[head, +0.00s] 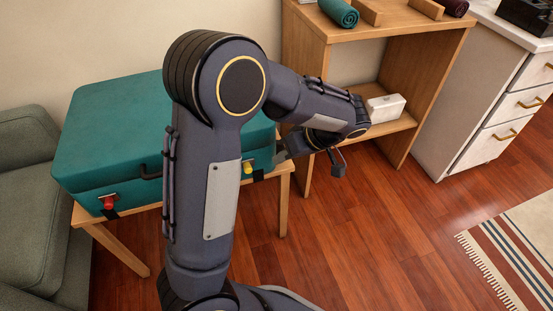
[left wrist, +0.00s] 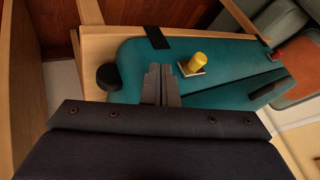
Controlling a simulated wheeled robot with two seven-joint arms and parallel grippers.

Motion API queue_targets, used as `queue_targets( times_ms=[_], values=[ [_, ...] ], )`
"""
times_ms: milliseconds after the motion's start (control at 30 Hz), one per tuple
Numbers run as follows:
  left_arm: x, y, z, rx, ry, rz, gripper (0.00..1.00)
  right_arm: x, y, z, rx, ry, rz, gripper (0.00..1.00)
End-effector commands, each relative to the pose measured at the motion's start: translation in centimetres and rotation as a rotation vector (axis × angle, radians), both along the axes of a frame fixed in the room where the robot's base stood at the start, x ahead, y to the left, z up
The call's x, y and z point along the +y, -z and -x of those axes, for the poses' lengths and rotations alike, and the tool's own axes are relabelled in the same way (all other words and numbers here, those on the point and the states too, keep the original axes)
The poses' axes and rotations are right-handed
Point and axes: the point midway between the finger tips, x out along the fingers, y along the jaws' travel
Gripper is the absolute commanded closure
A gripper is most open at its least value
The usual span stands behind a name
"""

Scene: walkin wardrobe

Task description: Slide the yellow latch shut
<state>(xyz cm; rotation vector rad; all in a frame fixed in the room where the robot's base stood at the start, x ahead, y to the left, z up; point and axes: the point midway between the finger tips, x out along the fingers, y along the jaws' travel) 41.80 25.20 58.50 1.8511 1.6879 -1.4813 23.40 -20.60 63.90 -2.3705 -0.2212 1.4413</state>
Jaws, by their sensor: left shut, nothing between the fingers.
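The yellow latch (head: 247,168) is a small knob on the front of the closed teal suitcase (head: 112,125), near its right end. In the left wrist view the yellow latch (left wrist: 197,62) stands on a pale plate, just right of my fingertips. My left gripper (head: 279,155) is at the suitcase's right end, to the right of the latch. In the left wrist view its fingers (left wrist: 160,72) are together and empty, with a gap between them and the latch. I cannot tell exactly how far the latch is slid. My right gripper is in neither view.
A red latch (head: 108,203) and a dark handle (head: 151,173) are also on the suitcase front. The suitcase rests on a wooden stand (head: 122,247). A wooden shelf unit (head: 397,56) stands close right of my gripper; a green sofa (head: 25,190) is left. The floor in front is clear.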

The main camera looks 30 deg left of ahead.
Motion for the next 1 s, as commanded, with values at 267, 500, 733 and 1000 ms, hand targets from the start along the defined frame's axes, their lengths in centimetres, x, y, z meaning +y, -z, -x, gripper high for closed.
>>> queue_targets(
  times_ms=[267,500,733,1000],
  values=[
    [-3.3,-4.4,-1.0,-0.001,0.002,0.000,1.00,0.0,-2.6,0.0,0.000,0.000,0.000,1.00],
    [-4.5,-5.7,-1.3,0.001,0.001,0.000,1.00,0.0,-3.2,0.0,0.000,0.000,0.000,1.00],
    [-4.6,-5.7,-1.3,0.000,0.000,0.000,1.00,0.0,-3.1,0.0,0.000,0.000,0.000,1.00],
    [-4.5,-5.7,-1.3,0.000,0.000,0.000,1.00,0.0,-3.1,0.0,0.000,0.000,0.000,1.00]
  ],
)
